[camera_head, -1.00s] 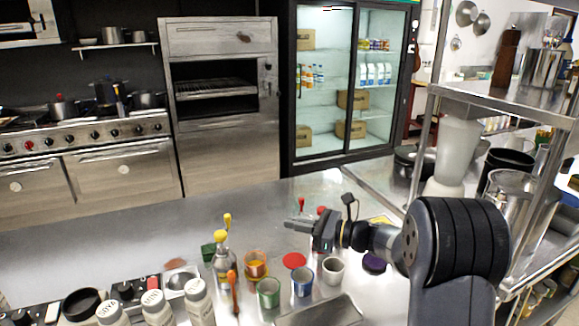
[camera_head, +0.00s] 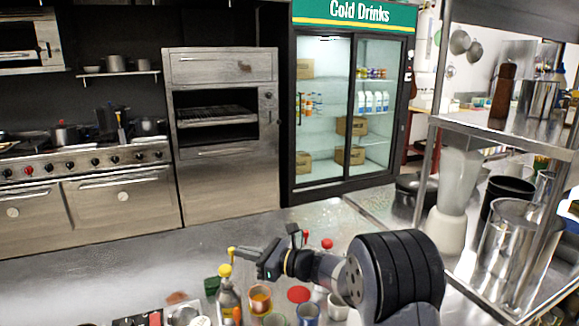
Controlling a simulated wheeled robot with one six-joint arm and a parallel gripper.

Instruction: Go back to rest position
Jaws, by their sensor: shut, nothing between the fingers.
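My gripper (camera_head: 243,256) is above the steel counter (camera_head: 150,268), pointing left with its fingers closed and nothing between them. My dark arm reaches in from the lower right. Below and around the gripper stand a bottle with a yellow top (camera_head: 229,300), an orange-filled cup (camera_head: 260,299), a blue cup (camera_head: 307,313) and a white cup (camera_head: 337,308).
A steel rack (camera_head: 500,122) with containers stands at the right, near my arm. A blender (camera_head: 452,190) is under its shelf. A drinks fridge (camera_head: 345,110), an oven (camera_head: 224,130) and a stove (camera_head: 85,165) stand behind.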

